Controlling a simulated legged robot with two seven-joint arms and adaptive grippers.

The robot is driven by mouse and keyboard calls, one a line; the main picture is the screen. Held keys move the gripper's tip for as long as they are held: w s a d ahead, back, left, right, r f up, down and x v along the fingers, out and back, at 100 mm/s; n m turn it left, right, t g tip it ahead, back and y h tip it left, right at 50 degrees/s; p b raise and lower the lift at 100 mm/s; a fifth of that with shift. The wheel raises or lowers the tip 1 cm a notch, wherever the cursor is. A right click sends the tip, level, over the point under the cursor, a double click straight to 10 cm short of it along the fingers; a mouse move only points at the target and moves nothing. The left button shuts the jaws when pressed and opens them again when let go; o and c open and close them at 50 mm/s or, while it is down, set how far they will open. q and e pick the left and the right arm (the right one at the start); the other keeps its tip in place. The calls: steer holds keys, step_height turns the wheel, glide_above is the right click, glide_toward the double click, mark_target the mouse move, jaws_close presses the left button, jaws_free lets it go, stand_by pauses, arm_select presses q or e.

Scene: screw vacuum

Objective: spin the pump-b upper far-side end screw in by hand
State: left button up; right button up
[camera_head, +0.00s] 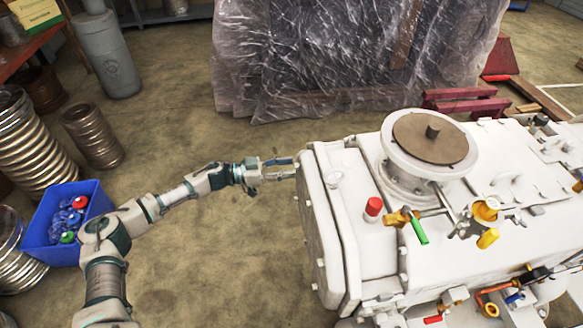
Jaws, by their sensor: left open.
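The white pump (465,205) fills the right side of the head view, with a round flange and brown disc (430,139) on top. Its end cover (318,215) faces left. My left gripper (281,168) is open at the upper far corner of this end cover, its fingers pointing right toward it. The end screw is too small to make out there, and I cannot tell whether the fingers touch it. My right gripper is not in view.
A blue bin (48,247) with coloured caps and metal hose coils (38,140) stand at the left. A plastic-wrapped load (350,60) stands behind. Valves with red, green and yellow handles (418,231) stick up on the pump. The floor (230,260) left of the pump is clear.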

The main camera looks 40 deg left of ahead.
arm_select(q)
steer(key=shift+w+d, duration=0.25)
steer(key=shift+w, duration=0.1)
steer(key=shift+c, duration=0.5)
jaws_close()
steer(key=shift+r, duration=0.1)
